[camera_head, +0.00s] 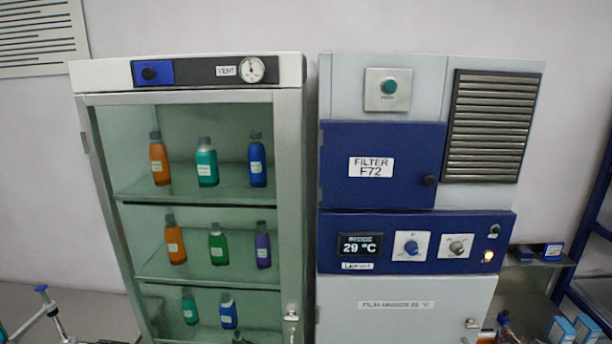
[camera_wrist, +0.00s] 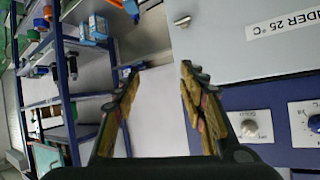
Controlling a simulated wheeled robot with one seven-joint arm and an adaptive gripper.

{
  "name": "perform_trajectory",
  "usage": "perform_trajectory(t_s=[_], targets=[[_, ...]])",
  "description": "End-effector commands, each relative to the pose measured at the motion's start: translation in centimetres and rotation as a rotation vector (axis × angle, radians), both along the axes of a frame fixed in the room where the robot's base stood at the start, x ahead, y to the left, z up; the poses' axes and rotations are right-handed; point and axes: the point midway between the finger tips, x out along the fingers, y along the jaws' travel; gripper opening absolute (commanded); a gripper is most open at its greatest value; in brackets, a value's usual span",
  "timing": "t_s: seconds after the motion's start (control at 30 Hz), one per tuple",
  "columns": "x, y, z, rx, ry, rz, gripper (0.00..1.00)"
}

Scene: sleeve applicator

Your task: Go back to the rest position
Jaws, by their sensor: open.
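My gripper (camera_wrist: 160,78) is open in the wrist view, with its two fingers apart and nothing between them. The cabinet's light grey lower door (camera_wrist: 235,50), with a small knob, is close by on the right of the fingers. The same door (camera_head: 400,318) shows at the bottom of the head view, below the blue control panel (camera_head: 412,244). I cannot clearly make out my gripper in the head view.
A glass-fronted cabinet (camera_head: 190,70) with several coloured bottles stands on the left. The blue filter door (camera_head: 380,164) is shut. Blue-framed shelving (camera_wrist: 62,80) holding boxes and small items lies left of my fingers. A pale gap separates the shelving from the cabinet.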

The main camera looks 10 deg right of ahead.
Motion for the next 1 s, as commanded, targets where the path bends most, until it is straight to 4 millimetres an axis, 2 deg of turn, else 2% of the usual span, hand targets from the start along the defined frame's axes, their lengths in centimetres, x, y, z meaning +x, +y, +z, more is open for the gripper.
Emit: perform_trajectory(t_s=[0.13,0.27,0.37,0.5,0.7,0.8,0.9,1.0], targets=[[-3.6,2.1,-3.7,0.023,0.231,-0.047,0.42],[-5.8,6.4,-6.7,0.073,0.409,-0.022,0.42],[-7.2,11.3,-8.9,0.124,0.528,0.040,0.42],[-8.7,19.0,-11.7,0.189,0.647,0.175,0.42],[-10.4,28.7,-14.5,0.235,0.712,0.388,0.42],[-10.8,32.6,-15.6,0.231,0.699,0.482,0.42],[-10.5,35.8,-16.4,0.198,0.651,0.572,0.42],[-10.3,38.0,-16.9,0.153,0.613,0.651,0.42]])
